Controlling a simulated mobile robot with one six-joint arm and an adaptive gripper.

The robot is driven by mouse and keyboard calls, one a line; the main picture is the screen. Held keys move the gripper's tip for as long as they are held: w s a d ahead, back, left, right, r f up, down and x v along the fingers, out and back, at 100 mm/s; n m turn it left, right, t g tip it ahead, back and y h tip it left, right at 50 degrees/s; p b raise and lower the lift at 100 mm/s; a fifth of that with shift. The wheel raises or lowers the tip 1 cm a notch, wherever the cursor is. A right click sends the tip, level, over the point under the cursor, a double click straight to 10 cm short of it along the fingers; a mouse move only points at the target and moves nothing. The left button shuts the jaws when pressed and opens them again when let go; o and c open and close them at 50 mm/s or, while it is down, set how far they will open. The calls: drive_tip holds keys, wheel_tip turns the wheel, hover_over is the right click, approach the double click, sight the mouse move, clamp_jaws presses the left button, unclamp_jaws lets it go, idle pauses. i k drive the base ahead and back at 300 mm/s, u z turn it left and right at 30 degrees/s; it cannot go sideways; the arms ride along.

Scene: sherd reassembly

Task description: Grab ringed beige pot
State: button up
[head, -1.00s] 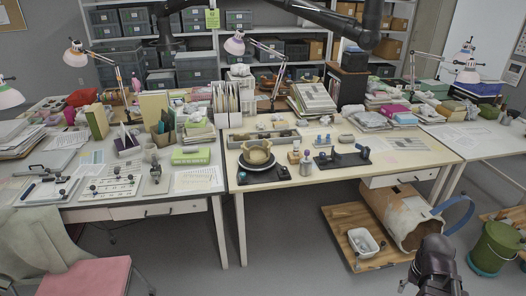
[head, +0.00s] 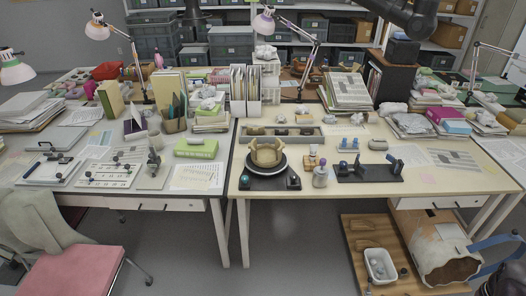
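A beige pot (head: 266,152) with an uneven rim stands on a round dark stand with a pale edge ring (head: 254,171), near the front of the middle table. It looks upright. A much larger beige vessel (head: 436,250) lies low at the lower right, its dark mouth toward me. My gripper's fingers do not show in the head view. A dark shape is cut off at the lower right corner, and I cannot tell what it is.
Several small items stand right of the pot, including a jar (head: 320,175) and a dark stand with blue parts (head: 370,170). A long tray (head: 280,137) lies behind it. A wooden board (head: 362,234) with a white bin (head: 380,265) is on the floor.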

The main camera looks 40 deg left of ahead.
sight(265, 156)
drive_tip(key=u, duration=0.2)
drive_tip(key=i, duration=0.65)
drive_tip(key=u, duration=0.8)
drive_tip(key=i, duration=0.7)
drive_tip(key=u, duration=0.5)
